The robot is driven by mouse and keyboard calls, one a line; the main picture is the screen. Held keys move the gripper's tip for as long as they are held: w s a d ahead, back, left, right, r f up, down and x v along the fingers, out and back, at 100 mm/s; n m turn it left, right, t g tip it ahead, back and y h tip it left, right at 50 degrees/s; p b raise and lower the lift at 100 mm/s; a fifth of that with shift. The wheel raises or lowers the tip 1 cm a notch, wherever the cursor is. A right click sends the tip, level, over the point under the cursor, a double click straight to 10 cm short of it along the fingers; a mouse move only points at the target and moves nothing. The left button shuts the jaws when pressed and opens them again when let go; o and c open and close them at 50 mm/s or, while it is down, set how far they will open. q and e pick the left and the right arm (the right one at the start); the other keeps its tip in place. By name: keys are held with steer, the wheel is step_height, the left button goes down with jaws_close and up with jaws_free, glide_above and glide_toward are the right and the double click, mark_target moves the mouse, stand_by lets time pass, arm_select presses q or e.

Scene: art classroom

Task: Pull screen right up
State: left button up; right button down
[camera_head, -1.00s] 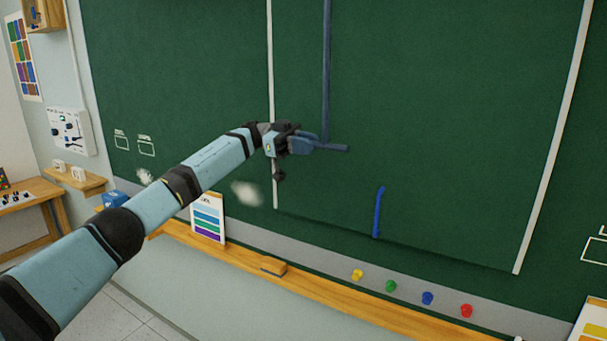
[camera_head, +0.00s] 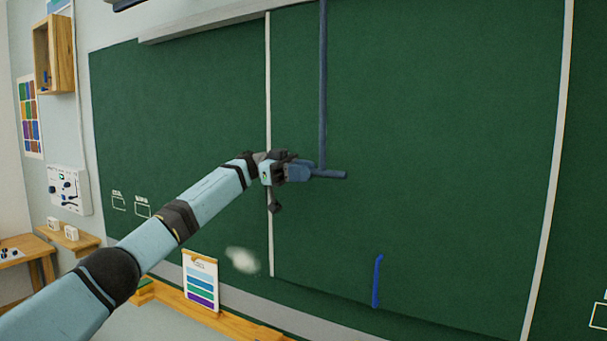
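A dark green panel (camera_head: 450,170) with pale strips along its left and right sides hangs on the wall. A long blue vertical bar (camera_head: 323,80) runs down in front of it and ends in a short blue crossbar (camera_head: 330,174). My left gripper (camera_head: 300,170) is at the crossbar's left end and appears shut on it; the fingertips are small and partly hidden. A separate short blue upright piece (camera_head: 377,280) sits low on the panel. My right gripper is out of view.
A wooden ledge (camera_head: 235,325) runs below the board, with a colour-striped card (camera_head: 200,282) standing on it. A pale housing (camera_head: 200,20) runs along the board's top. A wooden wall box (camera_head: 54,52) and small shelf (camera_head: 68,240) are at left.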

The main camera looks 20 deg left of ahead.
arm_select(q)
steer(key=o, duration=0.4)
steer(key=shift+r, duration=0.35)
steer(key=shift+a+f, duration=0.15)
steer(key=shift+a, duration=0.35)
steer(key=shift+w+a+b, duration=0.15)
steer(key=shift+a+b, duration=0.15)
steer(key=shift+a, duration=1.85)
steer(key=shift+w+a+b, duration=0.2)
steer(key=shift+a+b, duration=0.1)
steer(key=shift+a, duration=1.8)
steer(key=shift+w+a+b, duration=0.15)
steer(key=shift+a+b, duration=0.15)
steer(key=shift+a, duration=1.85)
